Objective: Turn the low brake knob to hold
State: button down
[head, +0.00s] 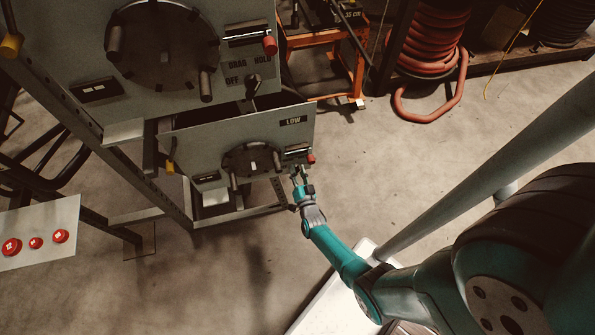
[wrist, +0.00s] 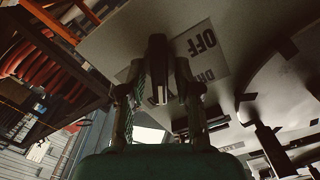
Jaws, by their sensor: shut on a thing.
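The low panel (head: 215,140), marked LOW, is the lower grey box in the head view. My gripper (head: 299,172) is at its right side, below the red-tipped handle. In the wrist view my gripper (wrist: 160,90) has its two fingers on either side of the dark low brake knob (wrist: 158,65), shut on it. The label plate (wrist: 205,50) behind shows OFF and part of DRAG, upside down. The HOLD mark cannot be read there. The fingers hide part of the plate. In the head view my gripper covers the low knob.
The upper panel (head: 210,80) carries a similar brake knob (head: 253,86) with DRAG, HOLD and OFF marks. The low panel's round dial (head: 252,160) with handles is left of my gripper. Red hose (head: 430,50) and an orange stand (head: 358,70) are behind.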

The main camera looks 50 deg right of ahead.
jog(key=c, duration=1.1)
grip_release()
jog(key=shift+c, duration=0.2)
jog(key=v, duration=1.2)
